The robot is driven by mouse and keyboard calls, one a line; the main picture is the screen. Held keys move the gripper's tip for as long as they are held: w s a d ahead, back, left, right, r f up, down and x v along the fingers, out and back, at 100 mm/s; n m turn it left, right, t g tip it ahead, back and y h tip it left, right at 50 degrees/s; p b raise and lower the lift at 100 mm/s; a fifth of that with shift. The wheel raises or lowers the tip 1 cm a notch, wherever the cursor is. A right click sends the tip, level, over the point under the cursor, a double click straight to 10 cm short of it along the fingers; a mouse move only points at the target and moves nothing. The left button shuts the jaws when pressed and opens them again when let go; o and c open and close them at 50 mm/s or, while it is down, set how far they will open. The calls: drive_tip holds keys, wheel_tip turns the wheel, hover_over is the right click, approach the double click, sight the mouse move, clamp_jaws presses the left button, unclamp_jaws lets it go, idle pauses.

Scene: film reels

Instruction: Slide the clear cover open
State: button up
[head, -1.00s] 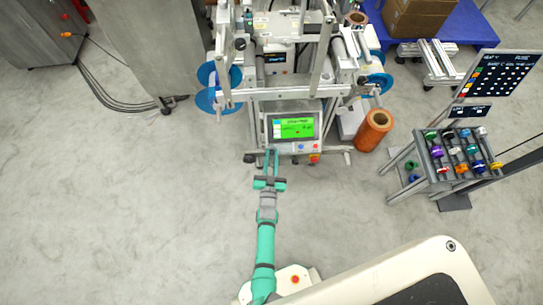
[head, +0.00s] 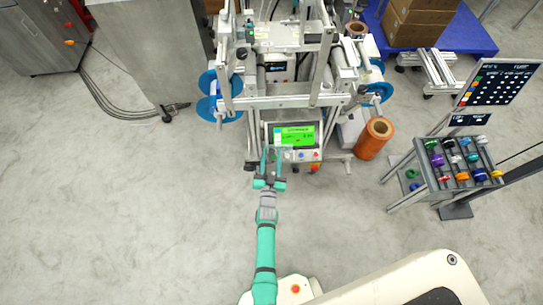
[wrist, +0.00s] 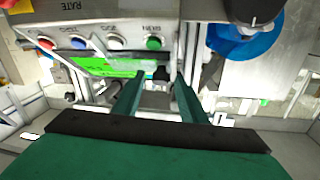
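The control panel (head: 295,135) with a lit green screen sits low on the front of the machine. In the wrist view the screen (wrist: 100,68) appears upside down under a row of buttons. I cannot clearly make out the clear cover; a faint transparent edge may lie by the screen. My gripper (head: 273,151) is at the panel's lower left corner, fingers pointing at the machine. In the wrist view my gripper (wrist: 159,78) is open, its two green fingers apart. A small dark knob (wrist: 160,73) shows between the fingertips; I cannot tell whether they touch it.
Blue reels (head: 229,108) hang at the machine's left. An orange roll (head: 374,138) stands on the floor to the right. A rack of coloured spools (head: 460,160) and a dark sign board (head: 500,82) are farther right.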

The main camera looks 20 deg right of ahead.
drive_tip(key=v, duration=1)
drive_tip(key=shift+s, duration=0.4)
drive_tip(key=shift+a, duration=0.15)
drive_tip(key=s+a+r+n+y, duration=0.1)
drive_tip(key=s+a+r+y, duration=0.1)
drive_tip(key=s+a+r, duration=0.4)
drive_tip(key=s+a+r+n+y, duration=0.1)
drive_tip(key=s+a+r, duration=0.2)
drive_tip(key=s+a, duration=0.35)
drive_tip(key=s+r+n+g+y, duration=0.1)
drive_tip(key=s+r+n+y, duration=0.3)
drive_tip(key=s+r, duration=0.9)
wheel_tip(320, 180, up, 4)
drive_tip(key=shift+a, duration=0.2)
